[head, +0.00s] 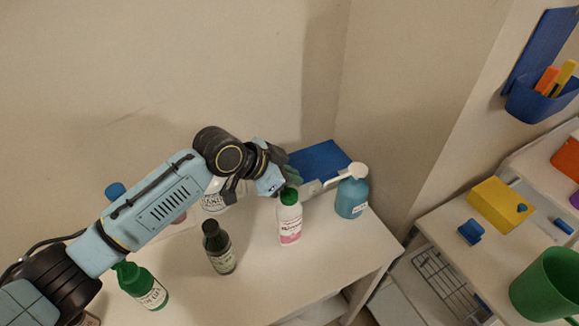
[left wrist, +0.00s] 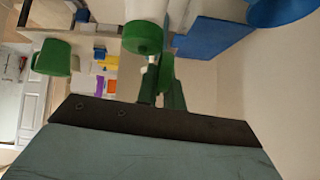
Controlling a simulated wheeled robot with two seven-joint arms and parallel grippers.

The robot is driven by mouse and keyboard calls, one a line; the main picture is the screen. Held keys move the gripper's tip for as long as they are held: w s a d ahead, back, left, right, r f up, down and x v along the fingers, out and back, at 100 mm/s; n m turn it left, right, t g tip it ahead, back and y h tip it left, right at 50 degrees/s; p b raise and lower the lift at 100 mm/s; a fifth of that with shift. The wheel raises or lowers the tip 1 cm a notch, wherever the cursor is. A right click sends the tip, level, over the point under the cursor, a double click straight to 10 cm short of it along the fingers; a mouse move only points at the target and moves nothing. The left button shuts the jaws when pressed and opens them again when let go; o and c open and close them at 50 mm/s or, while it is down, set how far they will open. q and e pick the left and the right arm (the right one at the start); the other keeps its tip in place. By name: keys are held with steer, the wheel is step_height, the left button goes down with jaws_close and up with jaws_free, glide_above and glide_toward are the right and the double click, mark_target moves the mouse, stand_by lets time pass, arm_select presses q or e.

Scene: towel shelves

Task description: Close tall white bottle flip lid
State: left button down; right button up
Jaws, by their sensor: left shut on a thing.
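The tall white bottle (head: 289,224) with a pink label and green cap (head: 289,195) stands upright on the white table, right of its middle. In the left wrist view its green cap (left wrist: 143,38) shows upside down near the top. My left gripper (head: 287,176) is just above and behind the cap. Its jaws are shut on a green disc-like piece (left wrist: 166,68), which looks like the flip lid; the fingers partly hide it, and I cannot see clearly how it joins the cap. My right gripper is in neither view.
A teal pump bottle (head: 351,198) stands close on the right, its white nozzle toward the gripper. A dark bottle (head: 218,248) and a green bottle (head: 142,285) stand to the left. A blue flat thing (head: 320,160) lies behind. The table's front right is clear.

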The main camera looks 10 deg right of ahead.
arm_select(q)
steer(key=shift+s+d+r+m+t+p, duration=0.1)
steer(key=shift+s+m+t+p, duration=0.2)
steer(key=shift+m+t+p, duration=0.35)
steer(key=shift+s+t+y+p, duration=0.2)
steer(key=shift+t+y+p, duration=0.1)
steer(key=shift+t+p, duration=0.45)
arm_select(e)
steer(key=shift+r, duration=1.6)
arm_select(q)
steer(key=shift+m, duration=0.25)
steer(key=shift+f, duration=0.2)
steer(key=c, duration=1.5)
jaws_free()
steer(key=v, duration=1.3)
steer(key=shift+s, duration=0.25)
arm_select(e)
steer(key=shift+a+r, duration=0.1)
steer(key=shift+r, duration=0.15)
